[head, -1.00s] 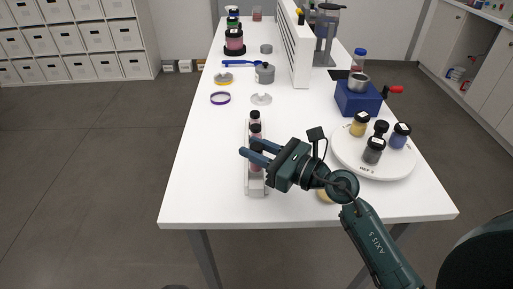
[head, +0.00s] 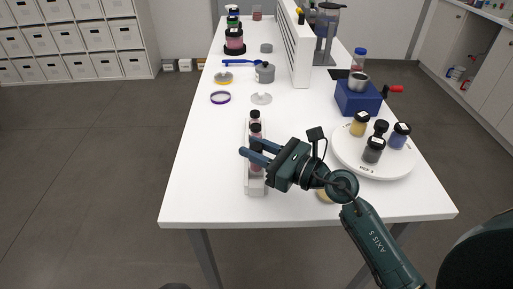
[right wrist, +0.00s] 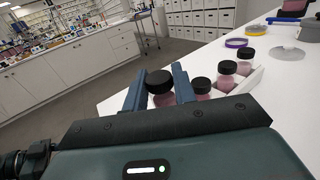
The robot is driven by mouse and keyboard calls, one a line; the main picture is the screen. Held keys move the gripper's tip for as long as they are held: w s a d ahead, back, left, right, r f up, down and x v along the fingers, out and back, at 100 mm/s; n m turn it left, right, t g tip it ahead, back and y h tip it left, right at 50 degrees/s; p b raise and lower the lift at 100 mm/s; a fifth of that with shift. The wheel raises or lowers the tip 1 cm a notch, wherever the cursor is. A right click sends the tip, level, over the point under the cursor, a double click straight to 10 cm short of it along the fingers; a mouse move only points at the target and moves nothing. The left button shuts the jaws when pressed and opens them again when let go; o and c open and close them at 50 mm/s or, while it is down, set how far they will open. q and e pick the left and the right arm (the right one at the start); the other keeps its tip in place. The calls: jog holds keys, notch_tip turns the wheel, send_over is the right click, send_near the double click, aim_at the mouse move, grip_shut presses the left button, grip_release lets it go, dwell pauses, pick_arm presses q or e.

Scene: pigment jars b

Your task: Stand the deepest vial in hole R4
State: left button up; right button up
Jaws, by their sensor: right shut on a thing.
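A narrow white rack (head: 257,190) stands near the front of the table and holds a row of pink vials with black caps. My right gripper (head: 248,147) is over the rack, its two blue fingers pointing left. In the right wrist view the fingers (right wrist: 158,72) are shut around a black-capped vial (right wrist: 161,98). Several other vials, such as one pink vial (right wrist: 227,70), stand in line to the right of it. The hole labels are not readable, and the fingers hide part of the rack. Whether the held vial's base is in a hole is hidden. My left gripper is not in view.
A round white tray (head: 345,160) with several jars lies right of my right gripper. Behind it is a blue box (head: 358,98) with a red-knobbed crank. A purple ring (head: 220,98) and a grey pot (head: 265,73) are farther back. The table left of the rack is clear.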

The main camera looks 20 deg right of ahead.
pick_arm(q)
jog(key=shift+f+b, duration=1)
jog(key=shift+b, duration=0.1)
pick_arm(e)
jog(key=shift+f, duration=1.25)
pick_arm(q)
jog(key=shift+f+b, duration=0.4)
jog(key=shift+b, duration=0.4)
pick_arm(e)
jog(key=shift+f, duration=0.95)
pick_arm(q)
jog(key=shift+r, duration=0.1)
pick_arm(e)
jog(key=o, duration=1)
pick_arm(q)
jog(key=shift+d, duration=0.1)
pick_arm(e)
jog(key=shift+s+d+f, duration=0.1)
jog(key=shift+s+d, duration=0.1)
jog(key=b+v, duration=0.4)
jog(key=v, duration=0.8)
jog(key=shift+s+d, duration=0.15)
jog(key=shift+s, duration=0.05)
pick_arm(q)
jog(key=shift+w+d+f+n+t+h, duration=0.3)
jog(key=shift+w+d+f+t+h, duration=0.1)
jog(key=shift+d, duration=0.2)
pick_arm(e)
jog(key=shift+r, duration=0.2)
